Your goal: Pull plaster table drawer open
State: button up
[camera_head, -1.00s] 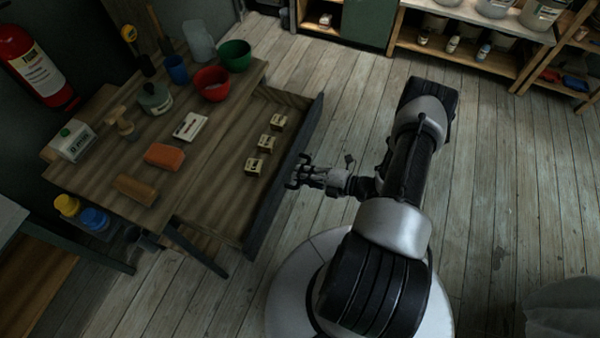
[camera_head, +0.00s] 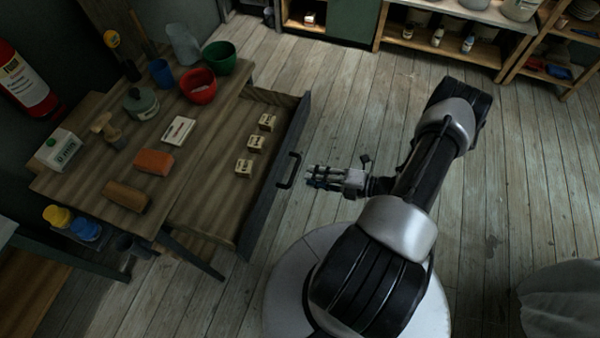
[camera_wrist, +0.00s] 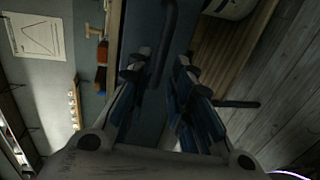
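The plaster table drawer stands pulled out from the wooden table (camera_head: 215,120), with its inside exposed. Its dark grey front panel (camera_head: 263,205) carries a dark bar handle (camera_head: 290,170). Three small labelled blocks (camera_head: 255,143) lie in the drawer. My gripper (camera_head: 311,178) is just right of the handle, apart from it, and points at the drawer front. In the wrist view my gripper's (camera_wrist: 162,75) fingers are spread with nothing between them. The handle (camera_wrist: 166,40) shows ahead of the fingertips there.
The tabletop holds a red bowl (camera_head: 198,86), a green bowl (camera_head: 220,58), an orange block (camera_head: 154,161), a lidded pot (camera_head: 141,103) and other items. Shelves (camera_head: 450,45) stand at the back. The wooden floor (camera_head: 345,110) right of the drawer is clear.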

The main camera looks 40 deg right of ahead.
jog(key=v, duration=0.4)
dwell(0.5)
jog(key=w+a+r+n+g, duration=0.1)
jog(key=a+r+n+g, duration=0.5)
jog(key=r+n, duration=0.5)
jog(key=w+a+r+n+g, duration=0.2)
jog(key=a+r+n+g, duration=0.3)
jog(key=r+n, duration=0.65)
jog(key=s+a+r+n+t+h, duration=0.1)
jog(key=s+a+r+n+h, duration=0.3)
jog(key=r+n, duration=0.4)
jog(key=s+a+r+n+t+h, duration=0.2)
jog(key=s+a+r+n+h, duration=0.3)
jog(key=n, duration=1.1)
jog(key=shift+a+v, duration=0.3)
jog(key=shift+v, duration=1.35)
